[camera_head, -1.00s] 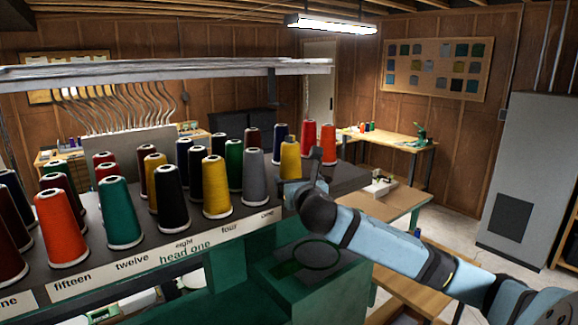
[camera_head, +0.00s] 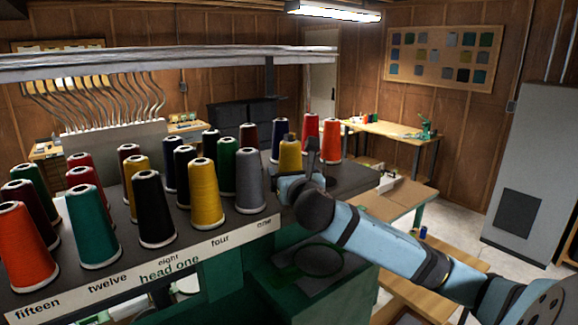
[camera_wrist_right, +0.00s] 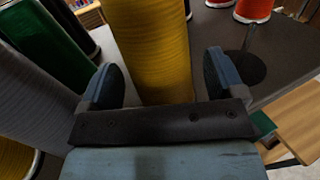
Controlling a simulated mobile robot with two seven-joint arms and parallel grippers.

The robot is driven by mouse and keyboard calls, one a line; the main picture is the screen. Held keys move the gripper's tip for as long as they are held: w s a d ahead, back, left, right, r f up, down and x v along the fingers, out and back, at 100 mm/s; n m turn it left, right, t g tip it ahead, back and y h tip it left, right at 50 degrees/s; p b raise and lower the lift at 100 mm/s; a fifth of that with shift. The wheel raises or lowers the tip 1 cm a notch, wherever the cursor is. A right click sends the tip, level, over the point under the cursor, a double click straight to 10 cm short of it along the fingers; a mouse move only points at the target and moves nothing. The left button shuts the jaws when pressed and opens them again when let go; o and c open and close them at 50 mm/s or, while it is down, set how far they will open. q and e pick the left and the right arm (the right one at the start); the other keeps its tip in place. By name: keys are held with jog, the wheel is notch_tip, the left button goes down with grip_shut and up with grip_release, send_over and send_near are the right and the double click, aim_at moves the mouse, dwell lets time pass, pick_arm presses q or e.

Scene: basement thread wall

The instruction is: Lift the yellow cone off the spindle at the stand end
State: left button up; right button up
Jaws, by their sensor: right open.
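The yellow cone (camera_head: 289,155) stands upright at the right end of the stand, its lower part hidden by my right gripper (camera_head: 301,151) in the head view. In the right wrist view the yellow cone (camera_wrist_right: 152,45) rises between the two blue-grey fingers of the right gripper (camera_wrist_right: 160,80). The spindle is hidden inside the cone. My left gripper is not in view.
A grey cone (camera_head: 250,182) and a green cone (camera_head: 226,165) stand left of the yellow one. A dark blue cone (camera_head: 278,135) and red-orange cones (camera_head: 331,140) are behind it. A pale rail (camera_head: 170,62) runs above the stand. An empty spindle base (camera_wrist_right: 240,68) shows to the right.

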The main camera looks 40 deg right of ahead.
jog(key=shift+w+d+f, duration=0.15)
jog(key=shift+w+d, duration=0.15)
jog(key=shift+w, duration=0.1)
jog(key=shift+s+a+r, duration=0.2)
jog(key=shift+s, duration=0.05)
jog(key=c, duration=1.1)
notch_tip(320, 180, up, 20)
jog(key=shift+b, duration=0.3)
